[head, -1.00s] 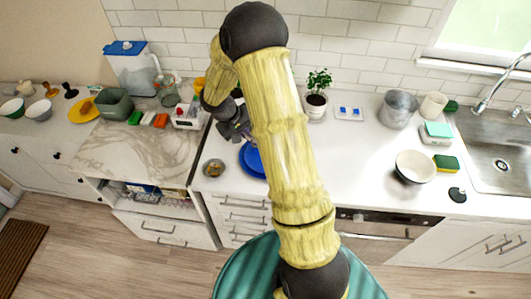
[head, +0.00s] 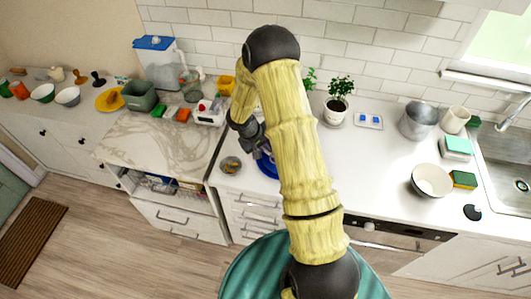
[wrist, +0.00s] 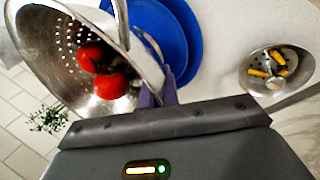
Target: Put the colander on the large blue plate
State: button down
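The metal colander (wrist: 62,62) shows in the wrist view at upper left, tilted, with red tomatoes (wrist: 110,86) inside. My gripper (wrist: 158,95) has its purple fingertips on either side of the colander's rim, near a wire handle, and looks shut on it. The large blue plate (wrist: 190,35) lies on the counter beyond the rim, with another blue round edge beside it, partly covered by the colander. In the head view my arm hides the colander and most of the blue plate (head: 266,168). Whether the colander touches the plate cannot be told.
A small metal bowl with yellow pieces (wrist: 277,70) stands beside the plates; it also shows in the head view (head: 231,165). A potted plant (head: 336,103) and a blue-marked white tray (head: 368,121) stand behind. The white counter right of my arm has free room.

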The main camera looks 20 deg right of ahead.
jog(key=shift+f+p, duration=0.4)
jog(key=shift+f, duration=1.35)
jog(key=c, duration=1.7)
grip_release()
jog(key=shift+w+a+r, duration=0.1)
jog(key=shift+a+r, duration=0.1)
jog(key=shift+r, duration=0.4)
jog(key=b+v, duration=0.3)
jog(key=v, duration=0.8)
